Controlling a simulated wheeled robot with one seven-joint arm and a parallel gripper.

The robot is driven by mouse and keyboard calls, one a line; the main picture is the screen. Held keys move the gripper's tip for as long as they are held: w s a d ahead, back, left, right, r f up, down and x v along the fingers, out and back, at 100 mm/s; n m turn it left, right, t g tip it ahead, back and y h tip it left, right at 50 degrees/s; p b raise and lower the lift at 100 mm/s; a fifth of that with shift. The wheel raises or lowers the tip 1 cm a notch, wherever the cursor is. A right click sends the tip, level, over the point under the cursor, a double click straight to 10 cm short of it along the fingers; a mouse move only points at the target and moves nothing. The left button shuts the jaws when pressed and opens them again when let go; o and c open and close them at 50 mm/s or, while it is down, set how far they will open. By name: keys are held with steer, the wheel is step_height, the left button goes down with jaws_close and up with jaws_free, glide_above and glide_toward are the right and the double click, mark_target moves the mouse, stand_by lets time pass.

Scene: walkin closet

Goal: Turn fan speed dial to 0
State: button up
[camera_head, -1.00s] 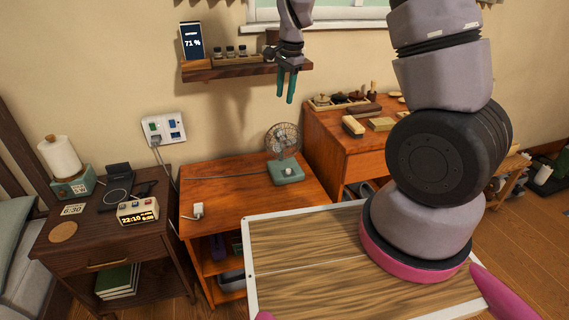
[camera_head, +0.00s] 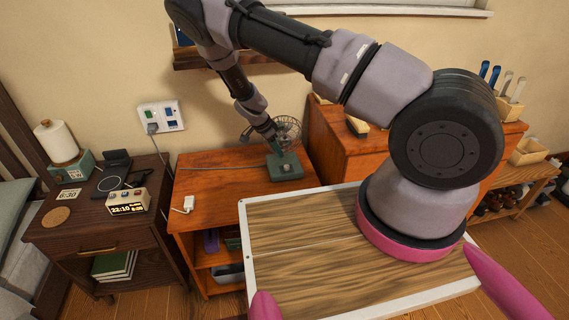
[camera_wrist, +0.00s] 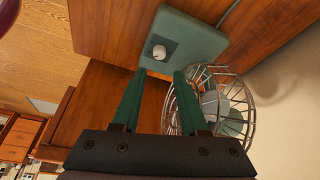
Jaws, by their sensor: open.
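The small green desk fan (camera_head: 285,168) stands on the orange wooden table, its wire cage partly hidden behind my arm in the head view. Its speed dial is a pale round knob (camera_wrist: 158,51) on top of the green base (camera_wrist: 184,38) in the wrist view. The knob also shows as a small pale spot in the head view (camera_head: 286,166). My gripper (camera_wrist: 160,72) is open and empty, its two green fingers apart and pointing toward the base. The knob lies just past the fingertips, between their lines. I cannot read the dial's setting.
The fan's wire cage (camera_wrist: 222,103) is close beside the right finger in the wrist view. A white adapter (camera_head: 188,203) and a cable lie on the table (camera_head: 225,187). A dark nightstand stands left, an orange cabinet right.

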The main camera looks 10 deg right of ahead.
mark_target(286, 166)
steer(key=x, duration=0.9)
steer(key=shift+f, duration=0.15)
steer(key=shift+c, duration=0.3)
jaws_close()
